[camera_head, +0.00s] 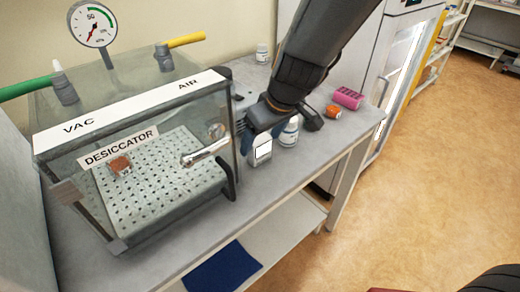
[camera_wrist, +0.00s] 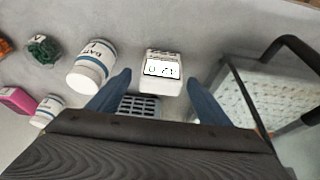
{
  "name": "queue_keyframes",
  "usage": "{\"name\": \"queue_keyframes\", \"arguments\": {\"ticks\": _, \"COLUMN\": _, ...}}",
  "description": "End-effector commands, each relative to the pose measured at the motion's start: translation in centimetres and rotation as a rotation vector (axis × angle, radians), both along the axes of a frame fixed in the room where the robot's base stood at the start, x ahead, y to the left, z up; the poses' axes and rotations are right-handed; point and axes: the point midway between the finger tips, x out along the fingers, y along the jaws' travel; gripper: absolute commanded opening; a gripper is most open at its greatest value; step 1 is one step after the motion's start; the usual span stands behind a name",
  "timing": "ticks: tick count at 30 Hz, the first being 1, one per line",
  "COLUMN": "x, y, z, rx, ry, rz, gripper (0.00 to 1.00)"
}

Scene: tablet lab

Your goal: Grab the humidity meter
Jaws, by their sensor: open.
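The humidity meter is a small white box with a digital display, standing on the grey bench just right of the desiccator in the head view (camera_head: 262,152). In the wrist view the meter (camera_wrist: 161,82) lies ahead between my fingertips, its display facing up and reading upside down. My gripper (camera_wrist: 160,77) is open, with one blue finger on each side of the meter and a visible gap at both sides. In the head view my gripper (camera_head: 258,130) hides the meter's upper part. I cannot tell how far the fingertips are above the bench.
The glass desiccator (camera_head: 130,195) with its handle stands close on the left. A white bottle (camera_head: 289,133) stands close right of the meter; it also shows in the wrist view (camera_wrist: 92,67). An orange item (camera_head: 333,112) and a pink rack (camera_head: 348,97) lie farther right.

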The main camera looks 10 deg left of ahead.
Motion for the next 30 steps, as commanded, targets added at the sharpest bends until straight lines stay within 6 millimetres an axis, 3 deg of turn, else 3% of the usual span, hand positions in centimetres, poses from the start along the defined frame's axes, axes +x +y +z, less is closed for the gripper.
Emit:
{"name": "queue_keyframes", "arguments": {"ticks": 9, "x": 1.0, "y": 1.3, "z": -3.7, "rx": -0.001, "ry": 0.002, "rz": -0.001, "gripper": 0.72}}
{"name": "queue_keyframes", "arguments": {"ticks": 19, "x": 1.2, "y": 1.5, "z": -4.2, "rx": -0.001, "ry": -0.001, "rz": 0.0, "gripper": 0.72}}
{"name": "queue_keyframes", "arguments": {"ticks": 27, "x": 1.1, "y": 1.5, "z": -4.2, "rx": 0.0, "ry": 0.0, "rz": 0.0, "gripper": 0.28}}
{"name": "queue_keyframes", "arguments": {"ticks": 30, "x": 1.1, "y": 1.5, "z": -4.2, "rx": 0.0, "ry": 0.0, "rz": 0.0, "gripper": 0.27}}
